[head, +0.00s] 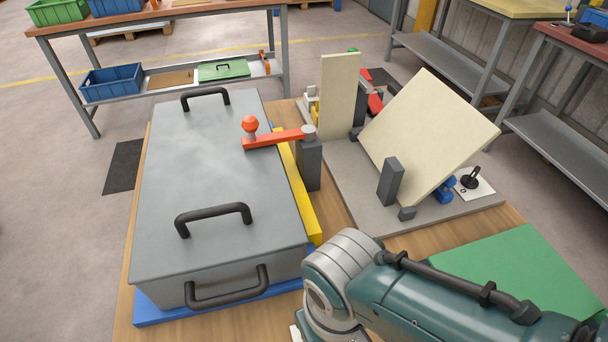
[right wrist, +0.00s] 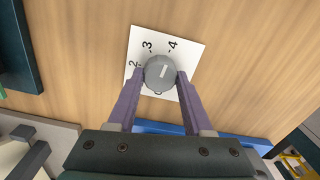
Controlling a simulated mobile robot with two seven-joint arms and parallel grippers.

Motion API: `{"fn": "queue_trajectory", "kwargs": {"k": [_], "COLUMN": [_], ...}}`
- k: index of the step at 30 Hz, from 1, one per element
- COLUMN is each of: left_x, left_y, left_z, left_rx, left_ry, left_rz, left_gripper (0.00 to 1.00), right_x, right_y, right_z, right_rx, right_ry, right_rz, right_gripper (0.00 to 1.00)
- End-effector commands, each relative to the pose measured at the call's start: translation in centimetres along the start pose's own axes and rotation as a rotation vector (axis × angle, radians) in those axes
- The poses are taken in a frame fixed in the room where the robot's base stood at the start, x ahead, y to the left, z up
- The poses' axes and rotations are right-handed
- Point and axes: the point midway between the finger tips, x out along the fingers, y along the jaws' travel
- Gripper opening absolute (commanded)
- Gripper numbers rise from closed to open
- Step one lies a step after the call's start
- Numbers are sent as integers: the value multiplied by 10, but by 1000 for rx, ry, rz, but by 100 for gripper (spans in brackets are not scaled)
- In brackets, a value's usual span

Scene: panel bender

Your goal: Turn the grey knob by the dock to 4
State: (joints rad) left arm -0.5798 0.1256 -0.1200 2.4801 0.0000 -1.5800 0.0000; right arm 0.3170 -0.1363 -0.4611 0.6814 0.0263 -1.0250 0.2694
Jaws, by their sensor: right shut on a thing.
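The grey knob (right wrist: 157,74) sits on a white dial card (right wrist: 188,62) on the wooden top, in the right wrist view. The figures 2, 3 and 4 show on the card; the rest is hidden. The knob's white mark points between 3 and 4, a little nearer 4. My right gripper (right wrist: 161,79) is shut on the knob, one purple finger on each side. In the head view my right arm (head: 425,300) hides the knob and the gripper. My left gripper is not in view.
A large grey box (head: 215,165) with black handles stands on a blue base (head: 150,311) left of my arm. An orange clamp arm (head: 273,138) reaches over its edge. A tilted cream panel (head: 430,135) and a green mat (head: 525,265) lie to the right.

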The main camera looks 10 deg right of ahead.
Motion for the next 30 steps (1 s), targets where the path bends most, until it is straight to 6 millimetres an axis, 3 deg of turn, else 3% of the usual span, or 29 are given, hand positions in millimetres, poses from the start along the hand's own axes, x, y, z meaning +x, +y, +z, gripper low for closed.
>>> {"fn": "queue_trajectory", "kwargs": {"k": [22,23,30], "left_x": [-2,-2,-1], "left_y": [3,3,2], "left_z": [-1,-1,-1], "left_rx": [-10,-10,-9], "left_ry": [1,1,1], "left_rz": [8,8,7], "left_gripper": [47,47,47], "right_x": [-1,-1,-1], "right_y": [-1,-1,-1], "right_z": [0,0,0], "right_rx": [93,93,91], "right_ry": [-2,-2,-1], "right_rz": [-3,-3,-2], "right_gripper": [0,52,79]}}
